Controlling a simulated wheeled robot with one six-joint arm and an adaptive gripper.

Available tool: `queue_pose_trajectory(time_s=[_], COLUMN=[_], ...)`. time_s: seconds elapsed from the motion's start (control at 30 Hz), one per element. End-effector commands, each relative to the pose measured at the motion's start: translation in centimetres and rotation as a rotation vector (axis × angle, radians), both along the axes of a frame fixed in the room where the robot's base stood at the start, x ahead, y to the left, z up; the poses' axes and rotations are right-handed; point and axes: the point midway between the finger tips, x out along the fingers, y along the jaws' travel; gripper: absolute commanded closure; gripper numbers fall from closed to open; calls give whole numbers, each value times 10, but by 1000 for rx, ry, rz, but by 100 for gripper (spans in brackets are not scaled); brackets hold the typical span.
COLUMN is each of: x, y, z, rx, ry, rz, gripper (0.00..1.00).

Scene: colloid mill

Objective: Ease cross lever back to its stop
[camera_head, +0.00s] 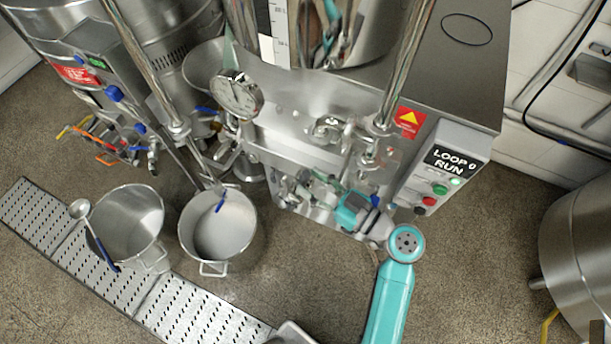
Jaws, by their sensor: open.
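The steel mill (290,130) stands at the centre, with metal fittings on its front. A cross-shaped metal fitting (329,128) sits on its upper front face; I cannot tell for sure whether this is the cross lever. Lower down, more shiny metal fittings (285,190) show close to my gripper (308,184). My teal arm comes up from the bottom right, and its wrist points left across the mill's lower front. My gripper is open, small in the view and partly lost among the metal parts. I cannot tell whether it touches any of them.
A control box (437,170) reading "LOOP 0 RUN" is right of my wrist. A pressure gauge (238,95) is at the upper left of the mill. Two steel pots (217,228) (128,226) stand at left by a floor grate (190,315). A steel vessel (580,255) stands far right.

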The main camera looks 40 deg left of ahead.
Motion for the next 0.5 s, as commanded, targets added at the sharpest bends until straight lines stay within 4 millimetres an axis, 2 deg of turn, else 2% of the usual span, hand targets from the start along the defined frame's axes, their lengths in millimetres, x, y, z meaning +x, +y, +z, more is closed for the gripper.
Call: queue_pose_trajectory(time_s=[0.2,0.5], x=[-1,-1], y=[22,25], z=[0,0], rx=[0,-1], ry=[0,0], rz=[0,-1], gripper=[54,54])
